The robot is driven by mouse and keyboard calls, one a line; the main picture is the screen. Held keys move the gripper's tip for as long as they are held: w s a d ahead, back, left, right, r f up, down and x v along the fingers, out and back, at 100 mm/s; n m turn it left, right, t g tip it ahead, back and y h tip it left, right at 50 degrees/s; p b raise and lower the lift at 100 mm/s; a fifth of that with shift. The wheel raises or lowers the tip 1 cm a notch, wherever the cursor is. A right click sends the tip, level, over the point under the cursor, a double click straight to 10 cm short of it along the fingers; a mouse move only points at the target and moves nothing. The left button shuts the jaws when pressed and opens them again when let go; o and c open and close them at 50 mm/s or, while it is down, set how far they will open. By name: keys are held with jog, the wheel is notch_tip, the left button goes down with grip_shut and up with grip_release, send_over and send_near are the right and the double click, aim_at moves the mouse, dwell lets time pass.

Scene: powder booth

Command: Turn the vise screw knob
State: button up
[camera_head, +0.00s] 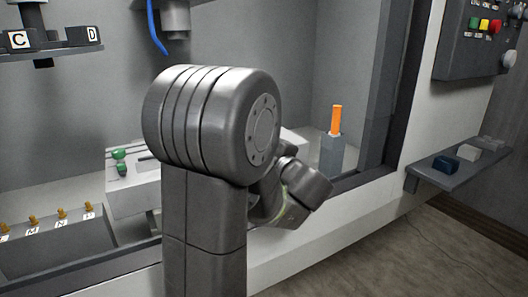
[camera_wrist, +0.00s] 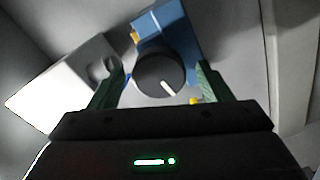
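In the wrist view a round dark knob (camera_wrist: 158,74) with a white pointer line sits on the front of a blue vise body (camera_wrist: 172,28). My gripper (camera_wrist: 162,82) is open, with one green finger to the left of the knob and one to the right. A gap shows between the knob and the right finger; the left finger is closer to it. I cannot tell whether either finger touches. In the head view my arm hides the knob and the gripper.
A white block (camera_wrist: 62,85) with a round recess lies left of the vise in the wrist view. In the head view an orange cylinder (camera_head: 336,120) stands on a grey post (camera_head: 332,154). A control panel (camera_head: 481,38) and small shelf (camera_head: 458,168) are at the right.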

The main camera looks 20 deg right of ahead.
jog(key=shift+s, duration=0.1)
jog(key=s, duration=0.9)
jog(key=s+d, duration=0.1)
jog(key=s, duration=0.3)
jog(key=shift+s, duration=0.3)
